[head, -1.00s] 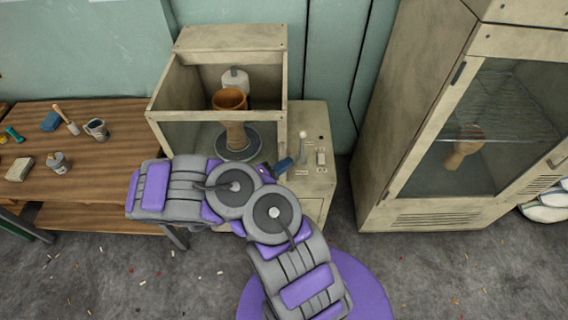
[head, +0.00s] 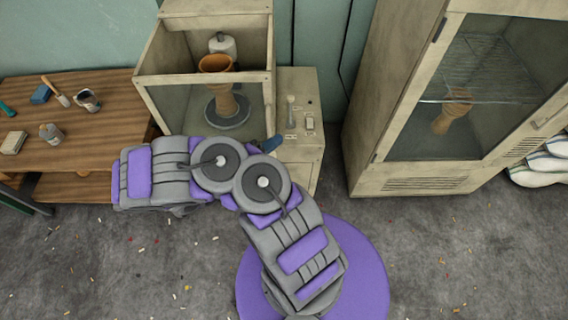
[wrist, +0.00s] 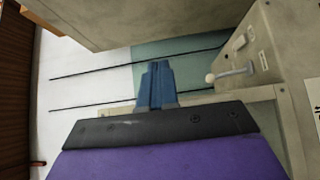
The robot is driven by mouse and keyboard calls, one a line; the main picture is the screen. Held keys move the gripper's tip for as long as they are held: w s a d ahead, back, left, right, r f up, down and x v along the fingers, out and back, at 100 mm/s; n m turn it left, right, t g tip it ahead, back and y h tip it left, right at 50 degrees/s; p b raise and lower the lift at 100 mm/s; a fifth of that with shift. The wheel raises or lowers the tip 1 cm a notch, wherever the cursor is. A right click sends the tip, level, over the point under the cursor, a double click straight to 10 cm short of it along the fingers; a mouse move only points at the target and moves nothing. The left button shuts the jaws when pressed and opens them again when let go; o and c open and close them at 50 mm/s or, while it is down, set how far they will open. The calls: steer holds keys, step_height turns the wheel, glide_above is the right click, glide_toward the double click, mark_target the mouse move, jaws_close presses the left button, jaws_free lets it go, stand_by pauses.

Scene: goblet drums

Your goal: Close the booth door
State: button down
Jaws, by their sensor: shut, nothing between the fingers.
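The booth (head: 205,85) is a beige box standing at the back, left of centre. An orange-brown goblet drum (head: 216,68) stands upright inside on a dark round base (head: 228,111). A clear pane fills the lower front below a crossbar (head: 205,77); above the bar the front is open. I cannot tell how the door moves. My gripper (head: 268,144) is in front of the booth's lower right corner, partly hidden by my arm. In the wrist view its blue fingers (wrist: 157,88) are together and empty, apart from the lever (wrist: 228,74).
A control box (head: 300,145) with a white-knobbed lever (head: 291,112) and a switch (head: 309,122) adjoins the booth's right side. A tall glass-doored cabinet (head: 365,120) stands right, a drum inside. A wooden workbench (head: 105,125) with tools stands left. The floor in front is open.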

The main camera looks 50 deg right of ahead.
steer(key=s+a+p, duration=0.2)
steer(key=s+a, duration=0.3)
steer(key=shift+s, duration=0.3)
steer(key=s+a+r+m+g+y, duration=0.2)
steer(key=r+m+g+y, duration=0.15)
steer(key=r, duration=0.35)
steer(key=s+a+r+m+g+y, duration=0.2)
steer(key=r+y, duration=0.2)
steer(key=r, duration=0.4)
steer(key=s+a+r+n+t+y, duration=0.3)
steer(key=a+r+y, duration=0.2)
steer(key=a, duration=0.4)
steer(key=s+a+r+n+t+y, duration=0.3)
steer(key=a+r+n+t+y, duration=0.1)
steer(key=a, duration=0.5)
steer(key=shift+s+r+y, duration=0.3)
steer(key=shift+r+y, duration=0.35)
steer(key=shift+r, duration=0.25)
